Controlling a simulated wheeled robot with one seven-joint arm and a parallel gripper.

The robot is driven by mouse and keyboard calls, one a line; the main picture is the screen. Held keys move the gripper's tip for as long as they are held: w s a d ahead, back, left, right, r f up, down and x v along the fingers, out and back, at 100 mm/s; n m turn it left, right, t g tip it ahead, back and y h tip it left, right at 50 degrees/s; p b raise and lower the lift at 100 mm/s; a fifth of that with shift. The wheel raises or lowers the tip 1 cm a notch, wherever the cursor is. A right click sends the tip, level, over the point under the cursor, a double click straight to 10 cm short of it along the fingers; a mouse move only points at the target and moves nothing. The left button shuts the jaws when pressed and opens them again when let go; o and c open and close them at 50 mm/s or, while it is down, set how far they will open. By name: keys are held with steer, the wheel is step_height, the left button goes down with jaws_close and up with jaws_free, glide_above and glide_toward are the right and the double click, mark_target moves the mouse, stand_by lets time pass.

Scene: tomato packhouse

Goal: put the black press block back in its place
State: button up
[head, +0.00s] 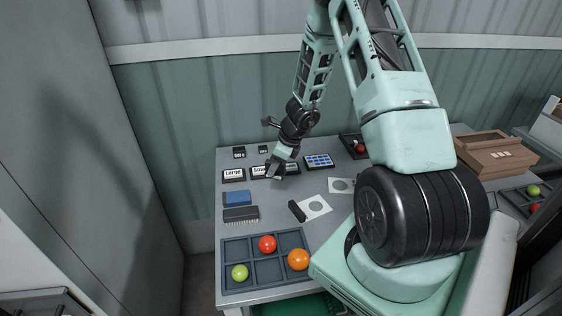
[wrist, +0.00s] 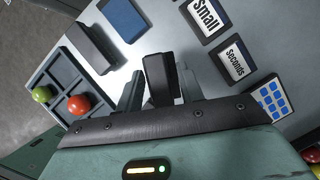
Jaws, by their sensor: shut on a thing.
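My gripper (head: 277,167) is over the back left of the grey table, near the row of framed labels. In the wrist view my gripper (wrist: 160,92) is shut on a black block (wrist: 161,78), which stands out between the two fingers. I take it for the press block. In the head view the block shows only as a small dark shape at the fingertips. The table lies below it in the wrist view; I cannot tell the height of the gap. No place marked for the block can be made out.
Framed labels "Large" (head: 233,174), "Small" (wrist: 207,14) and "Seconds" (wrist: 233,59) lie near the gripper. A blue pad (head: 237,198), a dark ridged block (head: 240,215), a white card with a hole (head: 316,206) and a divided tomato tray (head: 253,243) lie nearer the front. Bare table shows between them.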

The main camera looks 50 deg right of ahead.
steer(key=shift+w+a+f, duration=0.1)
steer(key=shift+w+f, duration=0.05)
steer(key=shift+w, duration=0.2)
step_height(320, 180, down, 8)
steer(key=b, duration=0.7)
steer(key=shift+b, duration=0.35)
steer(key=shift+f+b, duration=0.3)
steer(key=shift+b, duration=0.1)
steer(key=o, duration=0.9)
steer(key=c, duration=0.3)
step_height(320, 180, up, 7)
steer(key=p, duration=0.6)
stand_by(0.5)
